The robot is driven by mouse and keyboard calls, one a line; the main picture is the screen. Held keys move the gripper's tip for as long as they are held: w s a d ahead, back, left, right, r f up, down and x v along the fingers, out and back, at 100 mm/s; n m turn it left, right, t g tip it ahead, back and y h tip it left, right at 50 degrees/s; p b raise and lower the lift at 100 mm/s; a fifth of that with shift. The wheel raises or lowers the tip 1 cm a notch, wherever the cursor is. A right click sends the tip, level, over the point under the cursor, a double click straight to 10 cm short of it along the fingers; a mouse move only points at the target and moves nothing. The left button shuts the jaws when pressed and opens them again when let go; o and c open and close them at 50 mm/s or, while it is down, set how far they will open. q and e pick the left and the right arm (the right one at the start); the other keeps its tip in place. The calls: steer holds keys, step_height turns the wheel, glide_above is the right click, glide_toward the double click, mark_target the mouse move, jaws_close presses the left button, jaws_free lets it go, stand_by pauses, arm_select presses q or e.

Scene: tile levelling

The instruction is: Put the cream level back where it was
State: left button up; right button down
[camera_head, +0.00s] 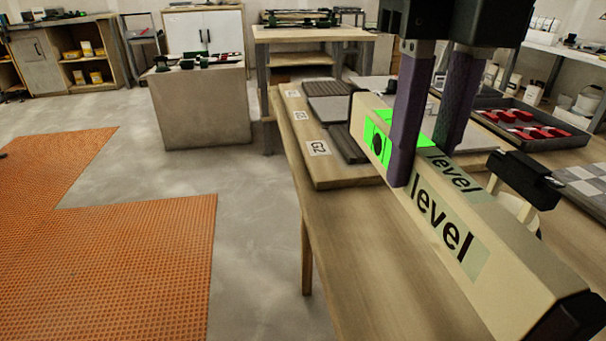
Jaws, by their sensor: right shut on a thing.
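The cream level (505,264) is a long bar with black "level" lettering, a bright green window near its far end and a black near end cap. It slants from the middle of the view to the lower right corner. My right gripper (432,160) comes down from the top with two dark purple fingers, one on each side of the level, and is shut on it. The level appears to be held above the wooden bench (350,250); the gap under it is hard to judge. My left gripper is not in view.
A wooden board (318,150) with labels, one reading "G2", and grey tiles lies on the bench behind the level. A dark tray (505,115) with several red pieces is at the right. Grey floor and orange mats lie left of the bench.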

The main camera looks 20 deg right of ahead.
step_height(320, 180, down, 8)
steer(key=shift+r+b, duration=0.1)
steer(key=shift+b, duration=0.45)
step_height(320, 180, down, 4)
steer(key=shift+s+a+f+b, duration=0.1)
steer(key=shift+b, duration=0.35)
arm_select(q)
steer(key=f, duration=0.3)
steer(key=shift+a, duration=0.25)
arm_select(e)
steer(key=shift+f, duration=0.2)
steer(key=c, duration=0.7)
jaws_free()
steer(key=shift+r, duration=0.1)
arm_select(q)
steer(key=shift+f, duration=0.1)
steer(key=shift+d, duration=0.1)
